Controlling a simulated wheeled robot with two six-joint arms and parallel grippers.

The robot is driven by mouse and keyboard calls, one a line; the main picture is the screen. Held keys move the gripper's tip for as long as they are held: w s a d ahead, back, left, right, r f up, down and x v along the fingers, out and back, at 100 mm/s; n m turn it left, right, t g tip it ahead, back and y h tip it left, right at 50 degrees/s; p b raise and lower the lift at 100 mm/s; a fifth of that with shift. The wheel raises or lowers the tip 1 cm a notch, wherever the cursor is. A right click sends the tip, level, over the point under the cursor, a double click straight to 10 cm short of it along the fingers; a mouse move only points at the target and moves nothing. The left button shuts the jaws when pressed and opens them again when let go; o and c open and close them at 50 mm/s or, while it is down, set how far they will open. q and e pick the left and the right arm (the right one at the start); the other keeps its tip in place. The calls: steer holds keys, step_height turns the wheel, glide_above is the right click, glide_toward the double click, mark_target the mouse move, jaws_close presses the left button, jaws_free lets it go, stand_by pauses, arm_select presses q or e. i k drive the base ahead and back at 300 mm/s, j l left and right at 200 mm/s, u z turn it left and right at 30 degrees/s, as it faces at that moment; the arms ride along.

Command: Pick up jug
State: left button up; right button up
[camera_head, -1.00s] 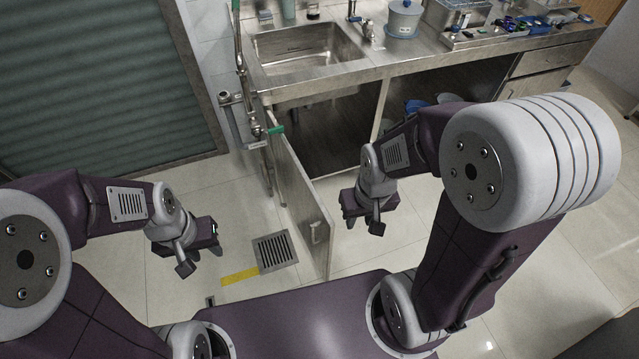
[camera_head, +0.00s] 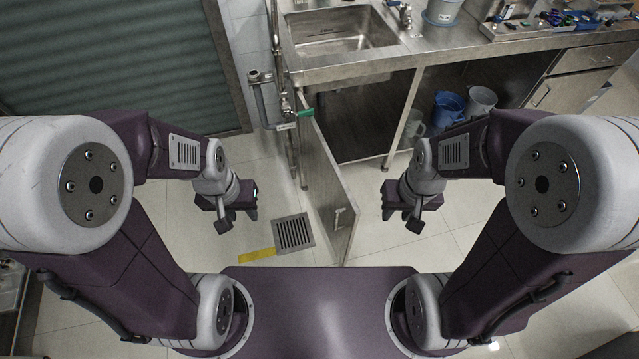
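Under the counter, on the right of the open bay, stand a blue vessel (camera_head: 448,107), a grey vessel (camera_head: 482,101) and a pale grey-green vessel (camera_head: 413,124), partly hidden behind my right arm. The pale one looks most like a jug, but I cannot be sure which is the jug. My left gripper (camera_head: 240,213) hangs empty over the floor, left of the open cabinet door. My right gripper (camera_head: 398,214) hangs empty over the floor, right of that door and short of the vessels. The finger gaps are too small to judge.
The open cabinet door (camera_head: 325,185) juts toward me between my grippers. The steel counter (camera_head: 440,50) holds a sink (camera_head: 340,35) and a lidded pail (camera_head: 441,10). A floor drain (camera_head: 293,233) lies left of the door. Floor to the right of the door is clear.

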mark_target(414, 118)
steer(key=k+l, duration=0.1)
steer(key=l, duration=0.15)
steer(key=i+l+u, duration=0.1)
steer(key=l, duration=0.8)
steer(key=l+u, duration=0.1)
steer(key=l, duration=0.75)
steer(key=i+l+u, duration=0.1)
steer(key=i+l, duration=0.35)
steer(key=i, duration=0.2)
steer(key=i+l+u, duration=0.15)
steer(key=i+l, duration=0.4)
steer(key=i, duration=0.1)
